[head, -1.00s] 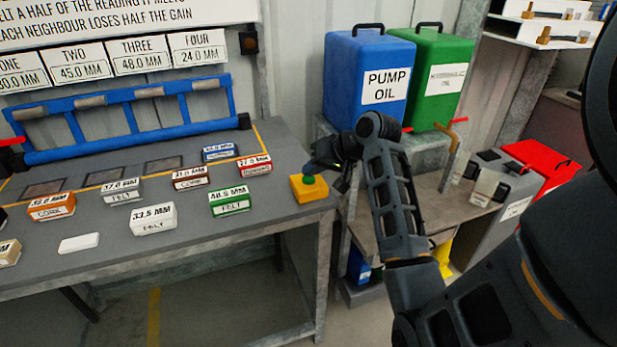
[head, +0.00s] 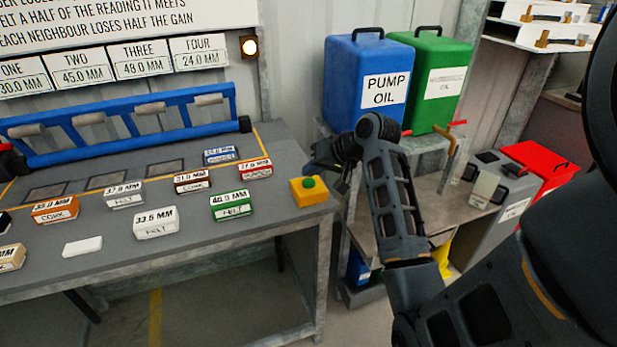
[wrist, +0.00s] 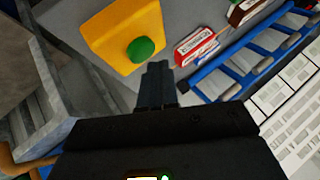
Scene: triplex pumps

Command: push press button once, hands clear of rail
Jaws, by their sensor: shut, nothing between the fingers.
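The press button is a green dome (head: 309,182) on a yellow box (head: 310,198) at the right end of the grey bench; in the wrist view it shows as a green dome (wrist: 145,49). My gripper (head: 318,166) is shut and empty, just above and behind the button, and looks apart from it. In the wrist view my shut fingertips (wrist: 157,66) are just beside the dome. The blue rail (head: 120,128) with its pale rollers spans the back of the bench, well to the left of my gripper.
Several labelled blocks, such as the green 46.5 mm felt block (head: 231,204), stand on the bench (head: 190,236). A lamp (head: 249,46) glows beside the number signs. Blue (head: 362,90) and green (head: 436,85) oil cans stand behind my arm.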

